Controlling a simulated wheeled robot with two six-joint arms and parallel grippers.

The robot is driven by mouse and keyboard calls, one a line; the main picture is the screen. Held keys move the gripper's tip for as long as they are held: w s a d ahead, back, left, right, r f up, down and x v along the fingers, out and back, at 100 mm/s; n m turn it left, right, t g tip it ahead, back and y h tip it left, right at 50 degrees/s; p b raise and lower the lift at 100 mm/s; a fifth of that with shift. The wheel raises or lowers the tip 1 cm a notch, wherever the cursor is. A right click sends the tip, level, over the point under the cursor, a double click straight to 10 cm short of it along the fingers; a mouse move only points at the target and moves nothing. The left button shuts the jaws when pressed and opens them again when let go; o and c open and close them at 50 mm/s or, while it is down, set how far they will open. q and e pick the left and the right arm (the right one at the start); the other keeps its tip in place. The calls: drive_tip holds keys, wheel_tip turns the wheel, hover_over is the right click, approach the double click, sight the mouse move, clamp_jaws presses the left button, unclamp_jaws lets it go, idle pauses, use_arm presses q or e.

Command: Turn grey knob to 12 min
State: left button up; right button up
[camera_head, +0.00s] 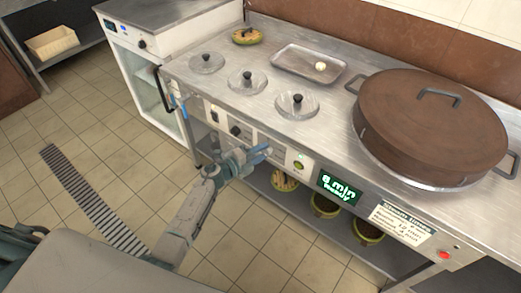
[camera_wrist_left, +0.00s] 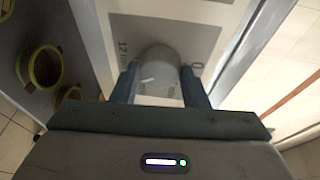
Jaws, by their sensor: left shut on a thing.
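The grey knob (camera_wrist_left: 160,62) shows in the left wrist view on a pale panel, with a "12" mark to its left and a "0" mark to its right. My left gripper (camera_wrist_left: 158,85) is shut on the knob, one finger on each side. In the head view my left gripper (camera_head: 262,151) is at the counter's front panel and hides the knob. The green display (camera_head: 339,188) on the panel reads "6 min Ready". My right gripper is not in view.
A big brown lidded pot (camera_head: 430,128) stands on the right of the steel counter. A tray (camera_head: 308,64) and several round lids sit behind the panel. A sign (camera_head: 402,224) and a red button (camera_head: 445,254) are on the front right. Bowls stand on the shelf below.

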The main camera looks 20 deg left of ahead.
use_arm(q)
drive_tip(key=m+p, duration=0.1)
drive_tip(key=m, duration=0.1)
drive_tip(key=m+y+p, duration=0.1)
drive_tip(key=m, duration=0.1)
drive_tip(key=shift+s+d+r+g, duration=0.1)
drive_tip(key=shift+r+g, duration=0.05)
drive_tip(key=shift+g, duration=0.15)
drive_tip(key=shift+m+y+p, duration=0.5)
drive_tip(key=shift+m+y, duration=0.1)
drive_tip(key=shift+m, duration=0.2)
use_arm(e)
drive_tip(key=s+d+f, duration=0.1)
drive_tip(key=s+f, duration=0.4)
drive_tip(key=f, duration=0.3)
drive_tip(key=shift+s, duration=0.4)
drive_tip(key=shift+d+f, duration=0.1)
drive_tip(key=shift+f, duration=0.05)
use_arm(q)
drive_tip(key=o, duration=1)
drive_tip(key=shift+c, duration=0.2)
drive_tip(key=shift+s+a, duration=0.2)
drive_tip(key=shift+s, duration=0.05)
drive_tip(key=v, duration=1)
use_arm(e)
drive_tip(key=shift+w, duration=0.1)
